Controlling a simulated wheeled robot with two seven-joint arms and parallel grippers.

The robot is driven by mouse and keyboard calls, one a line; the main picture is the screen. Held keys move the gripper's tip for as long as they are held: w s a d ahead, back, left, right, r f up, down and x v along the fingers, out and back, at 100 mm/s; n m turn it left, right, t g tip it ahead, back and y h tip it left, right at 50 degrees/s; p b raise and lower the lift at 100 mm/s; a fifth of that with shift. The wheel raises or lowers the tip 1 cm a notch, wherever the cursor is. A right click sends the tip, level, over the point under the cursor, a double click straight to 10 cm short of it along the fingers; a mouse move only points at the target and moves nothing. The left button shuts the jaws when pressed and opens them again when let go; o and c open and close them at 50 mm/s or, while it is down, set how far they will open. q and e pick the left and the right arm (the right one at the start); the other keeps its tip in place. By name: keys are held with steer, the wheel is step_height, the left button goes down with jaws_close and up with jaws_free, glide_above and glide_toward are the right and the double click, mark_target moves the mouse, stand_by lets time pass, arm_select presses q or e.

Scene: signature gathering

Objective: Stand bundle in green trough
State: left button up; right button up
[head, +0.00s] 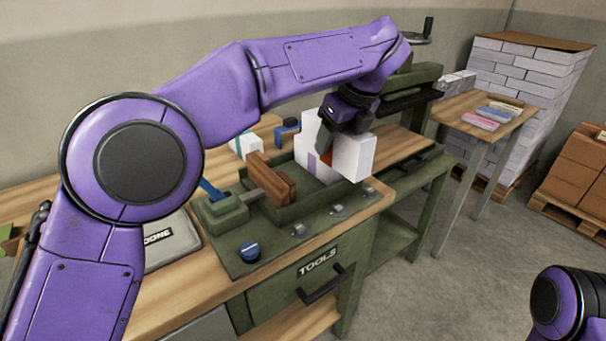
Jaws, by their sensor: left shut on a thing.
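My left gripper (345,122) reaches down from above and is shut on a white bundle (354,160). The held bundle is over the right end of the green trough (288,212); I cannot tell whether its lower edge touches the trough. Another white block with a purple mark (313,165) stands upright in the trough just left of the held one, partly hidden by the gripper. A small orange-red patch shows between the two. A brown wooden block (270,180) stands near the trough's left end. My right gripper is outside the picture.
A green clamp screw with a blue handle (211,190) is at the trough's left. A grey DONE pad (172,242) lies left. A side table (487,112) holds coloured booklets. Stacked paper stands behind.

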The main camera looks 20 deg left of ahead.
mark_target(311, 136)
arm_select(q)
steer(key=w+a, duration=0.1)
steer(key=a, duration=0.1)
steer(key=w+a+f+p, duration=0.2)
steer(key=w+a, duration=0.1)
steer(key=shift+a+f, duration=0.2)
steer(key=shift+a, duration=0.15)
steer(key=w+a+f, duration=0.1)
steer(key=f, duration=0.1)
steer(key=w+a+f+p, duration=0.1)
steer(key=f, duration=0.1)
steer(key=w+a+f, duration=0.1)
steer(key=a+f, duration=0.1)
steer(key=shift+w+a+f, duration=0.1)
steer(key=shift+w+f, duration=0.15)
steer(key=shift+f, duration=0.1)
step_height(311, 136, down, 3)
steer(key=shift+a+r+p, duration=0.1)
steer(key=shift+p, duration=0.2)
steer(key=shift+w+f, duration=0.15)
steer(key=shift+f, duration=0.1)
steer(key=o, duration=1.1)
steer(key=shift+f, duration=0.15)
steer(key=shift+c, duration=0.2)
